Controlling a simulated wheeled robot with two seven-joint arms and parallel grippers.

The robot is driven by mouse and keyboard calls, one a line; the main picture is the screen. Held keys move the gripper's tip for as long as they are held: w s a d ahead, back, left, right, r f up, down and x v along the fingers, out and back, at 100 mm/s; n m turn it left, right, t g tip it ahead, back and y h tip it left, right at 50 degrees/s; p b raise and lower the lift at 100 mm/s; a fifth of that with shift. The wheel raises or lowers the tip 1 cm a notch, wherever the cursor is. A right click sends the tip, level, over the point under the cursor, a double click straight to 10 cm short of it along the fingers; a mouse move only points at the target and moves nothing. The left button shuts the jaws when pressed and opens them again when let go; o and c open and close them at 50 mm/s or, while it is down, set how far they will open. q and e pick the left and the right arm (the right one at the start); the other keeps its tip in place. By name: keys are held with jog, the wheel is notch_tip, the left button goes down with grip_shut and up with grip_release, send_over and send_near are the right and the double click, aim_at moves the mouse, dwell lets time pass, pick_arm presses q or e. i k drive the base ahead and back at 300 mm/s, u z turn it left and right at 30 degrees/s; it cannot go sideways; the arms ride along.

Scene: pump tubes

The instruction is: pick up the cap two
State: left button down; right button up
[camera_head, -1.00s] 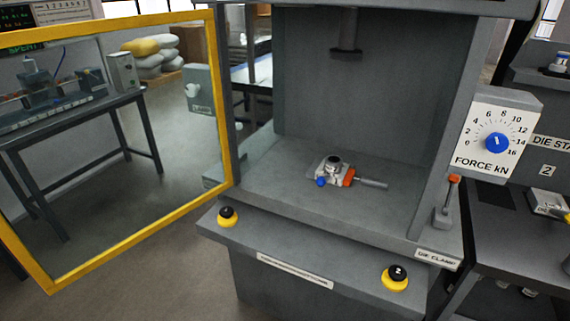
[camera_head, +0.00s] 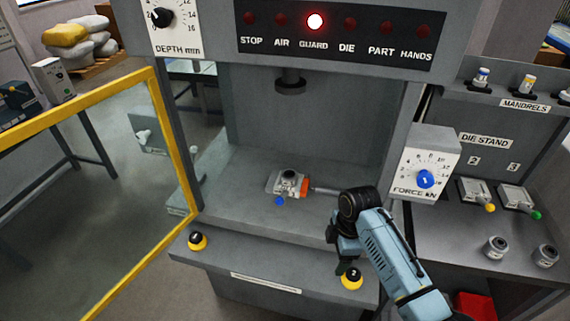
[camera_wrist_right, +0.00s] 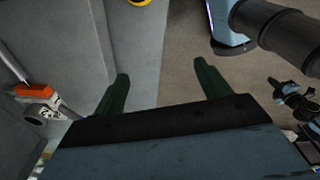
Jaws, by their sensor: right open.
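Two short silver ring-topped pieces stand on the lower right shelf, a nearer-left one (camera_head: 497,247) and one at the far right (camera_head: 545,256). They may be the caps, but I cannot read a number on either, so I cannot tell which is cap two. My right gripper (camera_head: 345,250) is in front of the press, near the right yellow-and-black button, left of both pieces. In the right wrist view my right gripper (camera_wrist_right: 162,75) has its two dark green fingers wide apart with nothing between them.
A silver die (camera_head: 287,182) with an orange part and rod sits on the press bed. The yellow-framed guard door (camera_head: 170,140) stands open at left. Dies with yellow and green knobs lie on the die stand (camera_head: 475,193). A red bin (camera_head: 475,305) is below.

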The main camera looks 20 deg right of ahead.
aim_at(291, 183)
jog(key=i, duration=1.25)
